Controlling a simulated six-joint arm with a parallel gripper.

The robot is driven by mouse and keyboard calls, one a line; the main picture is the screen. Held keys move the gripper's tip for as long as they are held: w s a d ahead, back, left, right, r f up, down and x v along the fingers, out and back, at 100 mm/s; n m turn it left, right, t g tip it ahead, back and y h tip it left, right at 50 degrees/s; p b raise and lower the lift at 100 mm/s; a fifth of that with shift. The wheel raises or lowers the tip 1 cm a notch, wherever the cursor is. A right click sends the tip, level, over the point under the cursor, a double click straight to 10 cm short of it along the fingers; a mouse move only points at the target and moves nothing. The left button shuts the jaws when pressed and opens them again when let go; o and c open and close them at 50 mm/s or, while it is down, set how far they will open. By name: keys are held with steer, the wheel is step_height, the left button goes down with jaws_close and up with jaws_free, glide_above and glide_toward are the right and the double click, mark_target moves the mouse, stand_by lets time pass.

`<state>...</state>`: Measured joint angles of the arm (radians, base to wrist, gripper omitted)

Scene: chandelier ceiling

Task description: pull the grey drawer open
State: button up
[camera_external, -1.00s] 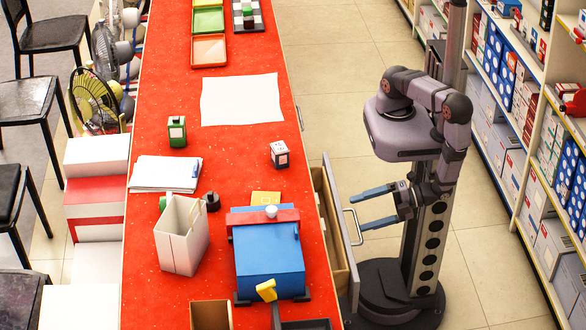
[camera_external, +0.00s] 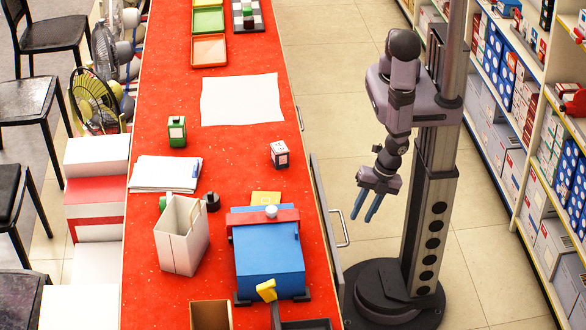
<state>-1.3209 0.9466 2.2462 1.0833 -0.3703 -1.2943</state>
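The grey drawer front (camera_external: 327,222) is on the right side of the red-topped counter. It looks flush with the counter, and no drawer inside shows. Its pale bar handle (camera_external: 341,228) sticks out to the right. My gripper (camera_external: 362,218) hangs in the air to the right of the handle, with its blue fingers pointing down. The fingers are apart with nothing between them. They do not appear to touch the handle.
A second handle (camera_external: 300,118) shows farther up the counter side.

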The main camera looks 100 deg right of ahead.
steer(key=d+r+g, duration=0.1)
steer(key=s+d+p, duration=0.1)
steer(key=shift+s+d+r+g, duration=0.15)
steer(key=shift+d+r+g, duration=0.2)
steer(key=shift+g, duration=0.05)
step_height(320, 180, down, 7)
steer(key=w+b, duration=0.1)
steer(key=shift+w+b, duration=0.2)
steer(key=shift+b, duration=0.2)
jaws_close()
stand_by(1.3)
jaws_free()
